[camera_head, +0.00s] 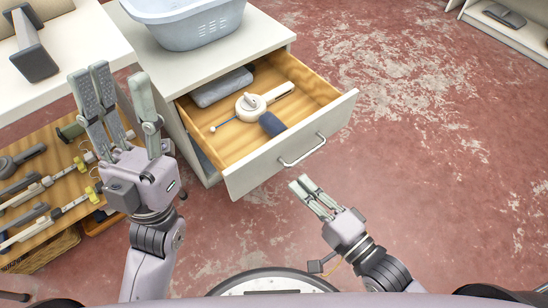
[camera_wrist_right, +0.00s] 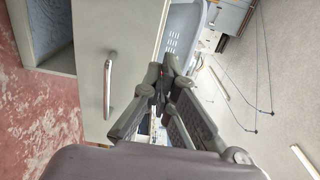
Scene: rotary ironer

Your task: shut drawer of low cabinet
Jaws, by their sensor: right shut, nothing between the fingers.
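The low cabinet (camera_head: 165,68) has a white top, and its wooden drawer (camera_head: 232,140) is pulled well out. The white drawer front has a metal bar handle (camera_head: 302,150); the handle also shows in the right wrist view (camera_wrist_right: 109,82). My right gripper (camera_head: 299,184) is shut and empty, just in front of the drawer front and slightly below the handle in the head view. In the right wrist view, its fingertips (camera_wrist_right: 160,82) meet beside the handle; I cannot tell whether they touch the front. My left gripper (camera_head: 120,85) is open and empty, left of the drawer.
The drawer holds a grey folded item (camera_head: 222,87), a white round tool (camera_head: 252,103) and a dark blue cylinder (camera_head: 271,123). A light blue basket (camera_head: 190,25) stands on the cabinet. A wooden shelf with tools (camera_head: 60,165) is at the left. The red floor at the right is clear.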

